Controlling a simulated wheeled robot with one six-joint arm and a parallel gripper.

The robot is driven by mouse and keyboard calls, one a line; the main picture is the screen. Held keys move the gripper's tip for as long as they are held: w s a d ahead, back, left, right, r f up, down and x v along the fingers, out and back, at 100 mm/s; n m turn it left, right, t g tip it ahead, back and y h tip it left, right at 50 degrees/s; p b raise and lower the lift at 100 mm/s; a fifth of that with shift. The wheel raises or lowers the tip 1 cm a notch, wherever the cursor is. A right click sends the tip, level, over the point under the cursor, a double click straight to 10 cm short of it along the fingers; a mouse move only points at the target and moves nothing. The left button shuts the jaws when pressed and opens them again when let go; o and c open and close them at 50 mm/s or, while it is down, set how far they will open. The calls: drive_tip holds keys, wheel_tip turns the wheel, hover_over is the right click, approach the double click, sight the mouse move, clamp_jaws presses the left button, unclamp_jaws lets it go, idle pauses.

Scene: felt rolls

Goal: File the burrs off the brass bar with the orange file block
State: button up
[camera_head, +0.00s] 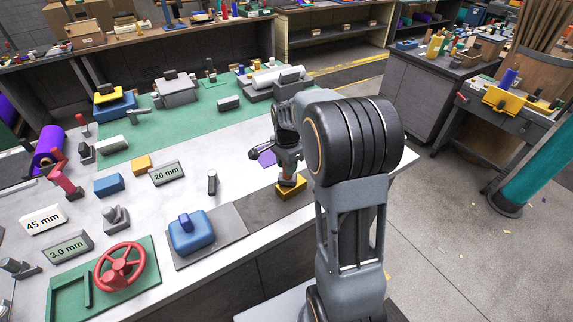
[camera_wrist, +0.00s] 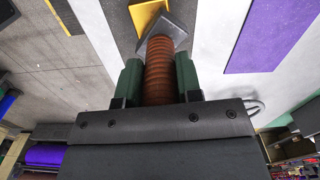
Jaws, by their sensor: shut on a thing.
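My gripper (camera_wrist: 159,78) is shut on the orange file block (camera_wrist: 159,72), seen as a rust-orange ribbed handle between its two green fingers. A dark grey head shows at the handle's far end. A yellow piece, apparently the brass bar (camera_wrist: 147,14), lies right beside that head; whether they touch is unclear. In the head view my gripper (camera_head: 288,169) points down at the dark mat near the bench's front edge, over the yellow piece (camera_head: 292,188). The handle is small there and partly hidden by my gripper. No burrs can be made out.
A purple sheet (camera_head: 265,156) lies just behind my gripper. A blue block with a handle (camera_head: 191,234) is on the grey mat to the left, with a dark upright peg (camera_head: 212,183) behind it. A red handwheel (camera_head: 119,266) stands front left. Bare pale bench lies between.

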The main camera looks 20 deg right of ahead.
drive_tip(key=shift+f+b, duration=0.35)
drive_tip(key=shift+f, duration=0.1)
drive_tip(key=shift+s+d, duration=0.1)
drive_tip(key=shift+d, duration=0.05)
idle(0.3)
drive_tip(key=shift+s+d+r, duration=0.15)
drive_tip(key=shift+s+d, duration=0.45)
drive_tip(key=shift+d, duration=0.3)
drive_tip(key=shift+w+a, duration=0.1)
drive_tip(key=shift+w+a, duration=0.3)
drive_tip(key=shift+a, duration=0.2)
drive_tip(key=shift+w+a, duration=0.25)
drive_tip(key=shift+a, duration=0.2)
drive_tip(key=shift+f, duration=0.2)
drive_tip(key=shift+s+d+r, duration=0.1)
drive_tip(key=shift+s+d, duration=0.25)
drive_tip(key=shift+d, duration=0.2)
drive_tip(key=shift+s+d+r, duration=0.1)
drive_tip(key=shift+s+d, duration=0.2)
drive_tip(key=shift+d, duration=0.2)
